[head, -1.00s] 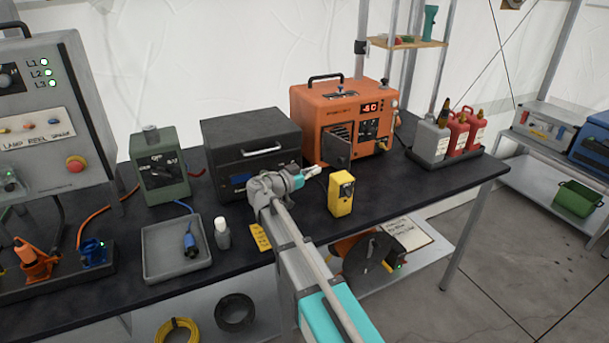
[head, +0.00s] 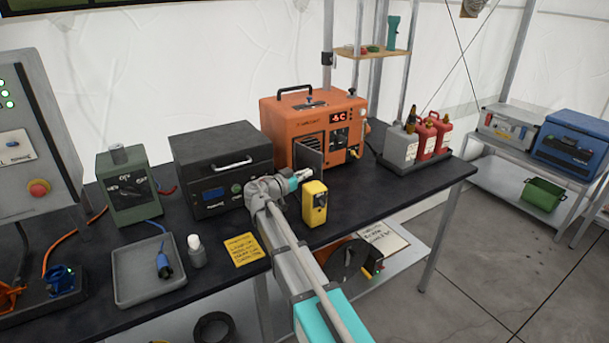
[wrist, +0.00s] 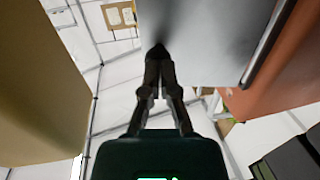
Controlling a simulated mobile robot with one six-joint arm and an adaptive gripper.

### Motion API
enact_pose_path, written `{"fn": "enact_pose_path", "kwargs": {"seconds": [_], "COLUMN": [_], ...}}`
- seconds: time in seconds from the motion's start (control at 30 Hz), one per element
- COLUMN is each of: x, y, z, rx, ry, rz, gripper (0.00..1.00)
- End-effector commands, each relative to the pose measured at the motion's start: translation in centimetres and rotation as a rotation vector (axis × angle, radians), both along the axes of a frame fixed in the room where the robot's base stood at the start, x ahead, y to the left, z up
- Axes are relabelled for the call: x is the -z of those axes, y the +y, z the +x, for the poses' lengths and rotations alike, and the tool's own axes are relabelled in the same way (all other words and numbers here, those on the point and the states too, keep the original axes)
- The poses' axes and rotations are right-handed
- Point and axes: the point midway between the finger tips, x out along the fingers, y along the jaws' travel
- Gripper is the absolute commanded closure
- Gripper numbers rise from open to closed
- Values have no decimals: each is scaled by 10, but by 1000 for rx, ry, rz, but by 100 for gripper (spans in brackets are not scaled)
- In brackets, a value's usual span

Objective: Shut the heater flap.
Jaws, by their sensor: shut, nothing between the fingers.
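The orange heater (head: 283,122) stands at the back of the black bench. Its grey flap (head: 309,160) sticks out from the lower front, open. My gripper (head: 302,175) is shut and empty, low in front of the heater at the flap. In the wrist view the closed fingertips (wrist: 158,50) overlap the edge of the grey flap (wrist: 205,40); I cannot tell whether they touch it. The heater's orange side (wrist: 270,80) shows to the right there.
A yellow device (head: 315,204) stands close to the right of my gripper. A black case (head: 220,150) is on the left. A fuel can tray (head: 392,160) stands right of the heater. A yellow note (head: 243,249) lies in front.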

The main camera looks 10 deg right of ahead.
Motion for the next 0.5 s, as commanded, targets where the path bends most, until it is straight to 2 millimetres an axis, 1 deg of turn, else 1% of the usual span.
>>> {"fn": "enact_pose_path", "kwargs": {"seconds": [0.27,0.5], "x": [0,0], "y": [-2,-13], "z": [0,3], "rx": [0,1], "ry": [0,1], "rz": [0,1], "gripper": [100,100]}}
